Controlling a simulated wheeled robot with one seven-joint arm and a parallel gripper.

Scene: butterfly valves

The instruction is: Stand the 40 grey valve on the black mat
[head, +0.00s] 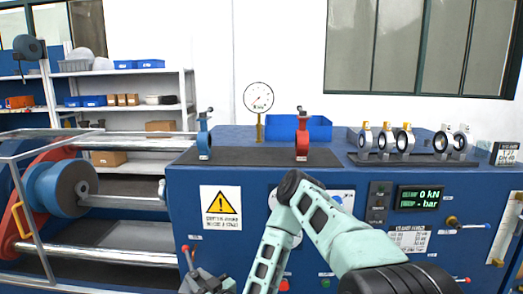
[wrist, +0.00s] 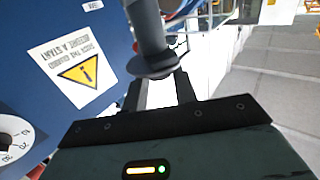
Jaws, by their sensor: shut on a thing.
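My gripper (head: 207,284) is low at the bottom edge of the head view, in front of the blue bench and below the mat's level. In the wrist view my gripper (wrist: 160,92) is shut on a grey valve (wrist: 150,35), of which a dark round stem and a flange show; the rest is out of frame, and its size mark cannot be read. The black mat (head: 255,157) lies on the bench top. A blue valve (head: 204,138) stands upright at its left end and a red valve (head: 302,138) at its right end. The mat between them is bare.
Several valves stand in a rack (head: 410,160) right of the mat. A pressure gauge (head: 258,97) and a blue bin (head: 318,125) stand behind the mat. A warning sign (head: 220,207) is on the bench front (head: 182,190). Shelves and metal rails are at left.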

